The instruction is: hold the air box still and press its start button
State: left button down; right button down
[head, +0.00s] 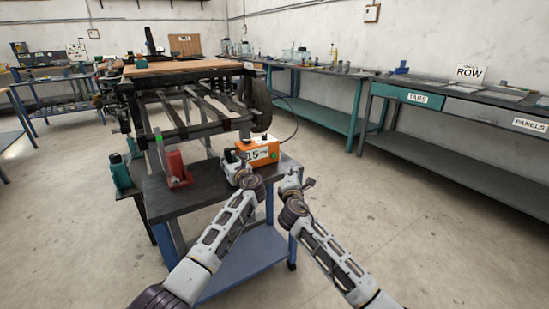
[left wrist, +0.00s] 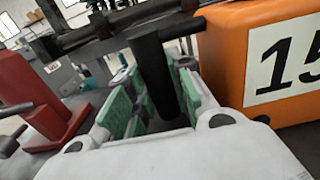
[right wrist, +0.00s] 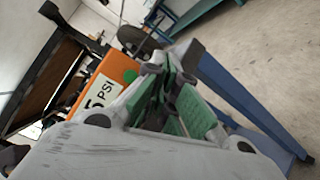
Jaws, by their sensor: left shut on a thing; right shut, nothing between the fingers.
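The orange air box (head: 260,151) with a white "15 PSI" label sits on the dark top of a blue cart. Its green start button (right wrist: 130,76) shows on the labelled face in the right wrist view. My left gripper (head: 234,160) is at the box's left side, shut on a black upright handle (left wrist: 158,70) beside the orange wall. My right gripper (head: 291,178) is shut and empty, in front of and to the right of the box. In the right wrist view its fingertips (right wrist: 165,72) appear beside the button; contact cannot be told.
A red jack (head: 177,169) stands on the cart left of my left gripper, and a green jack (head: 120,173) stands further left. A metal frame with wheel (head: 259,101) rises behind the box. Benches (head: 455,105) line the right wall. The floor at right is clear.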

aim_at(274, 156)
jog(key=shift+d+r+n+t+h, duration=0.15)
jog(key=shift+r+n+t, duration=0.2)
jog(key=shift+n, duration=0.7)
jog(key=shift+d+r+n+t+h, duration=0.1)
jog(key=shift+r+n, duration=0.4)
jog(key=shift+n, duration=0.5)
jog(key=shift+d+r+n+t+h, duration=0.15)
jog(key=shift+r+n+t, duration=0.2)
jog(key=shift+n, duration=0.7)
jog(key=shift+w+a, duration=0.1)
jog(key=shift+w+a, duration=0.75)
jog(key=shift+w, duration=0.45)
jog(key=shift+w+a, duration=0.7)
jog(key=shift+w, duration=0.5)
jog(key=shift+w+a, duration=0.75)
jog(key=shift+w, duration=0.45)
